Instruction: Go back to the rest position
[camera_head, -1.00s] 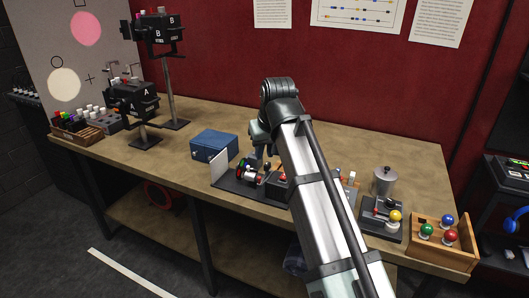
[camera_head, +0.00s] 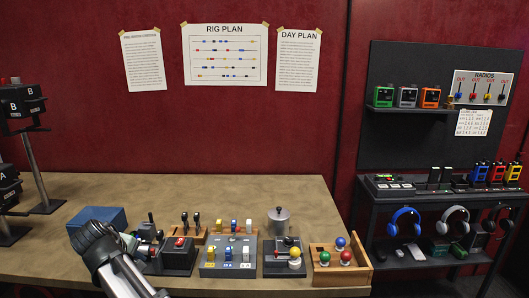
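My arm (camera_head: 118,270) shows at the lower left of the head view, in front of the blue box (camera_head: 97,217). A pale part beside its dark joint may belong to my gripper (camera_head: 129,243), but the fingers cannot be made out. Whether it is open or shut, or holds anything, does not show. Just right of it stands a dark box with a red button (camera_head: 180,243). Further right is a grey box with blue, white and yellow switches (camera_head: 229,257).
A dark box with a yellow ball knob (camera_head: 294,262), a metal pot (camera_head: 279,221) and a wooden tray (camera_head: 362,262) with coloured balls stand to the right. The back of the table (camera_head: 230,190) is bare.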

